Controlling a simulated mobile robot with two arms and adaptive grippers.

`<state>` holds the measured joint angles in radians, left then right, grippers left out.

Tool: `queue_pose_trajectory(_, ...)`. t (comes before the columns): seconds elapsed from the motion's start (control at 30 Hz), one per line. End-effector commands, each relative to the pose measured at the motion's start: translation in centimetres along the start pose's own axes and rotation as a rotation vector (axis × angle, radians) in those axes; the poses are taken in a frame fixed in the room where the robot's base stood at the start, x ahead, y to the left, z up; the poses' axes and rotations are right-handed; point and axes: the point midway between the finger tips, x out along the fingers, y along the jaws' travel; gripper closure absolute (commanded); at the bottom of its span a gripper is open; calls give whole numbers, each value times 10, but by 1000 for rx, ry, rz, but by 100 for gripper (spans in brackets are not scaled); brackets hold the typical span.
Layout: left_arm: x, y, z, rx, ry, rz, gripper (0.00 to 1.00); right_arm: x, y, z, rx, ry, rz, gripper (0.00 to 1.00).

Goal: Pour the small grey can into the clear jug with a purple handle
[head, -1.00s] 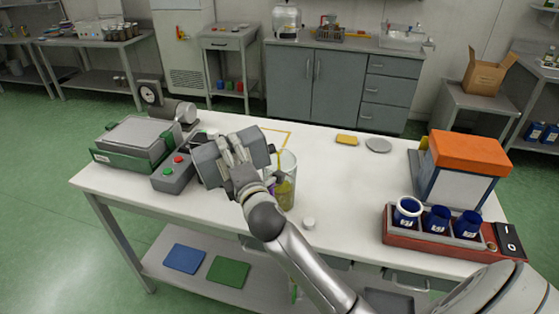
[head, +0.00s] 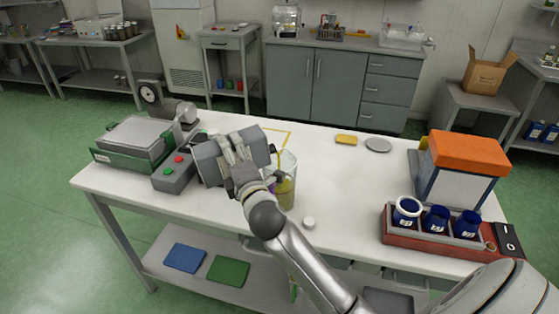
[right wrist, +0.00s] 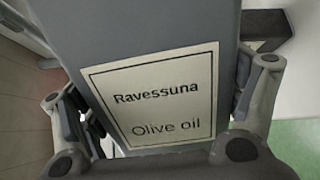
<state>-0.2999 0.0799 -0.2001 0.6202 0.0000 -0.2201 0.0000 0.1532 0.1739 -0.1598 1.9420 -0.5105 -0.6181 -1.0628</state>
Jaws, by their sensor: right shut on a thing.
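My right gripper (head: 238,152) is shut on the small grey can (head: 208,163), which is tilted above the table with its far end toward the jug. In the right wrist view the fingers clasp both sides of the can (right wrist: 150,45), whose label reads "Ravessuna Olive oil". The clear jug (head: 291,165) stands on the table just right of the can, partly hidden by my wrist. A bit of its purple handle (head: 270,185) shows. A thin yellow stream drops into the jug, and yellow-green liquid lies in its lower part. My left gripper is out of view.
A small white cap (head: 309,222) lies right of the jug. A grey control box (head: 174,171) and a green-based scale (head: 134,143) stand to the left. A red rack (head: 398,236) with blue cups and an orange-topped machine (head: 464,160) stand right. The table's middle right is clear.

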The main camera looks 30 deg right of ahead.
Motion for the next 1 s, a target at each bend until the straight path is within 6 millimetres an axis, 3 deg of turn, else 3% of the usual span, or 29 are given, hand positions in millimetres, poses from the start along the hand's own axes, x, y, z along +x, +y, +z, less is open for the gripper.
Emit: queue_pose_trajectory(1.0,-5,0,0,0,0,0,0,0,6,2,42,0,4,55)
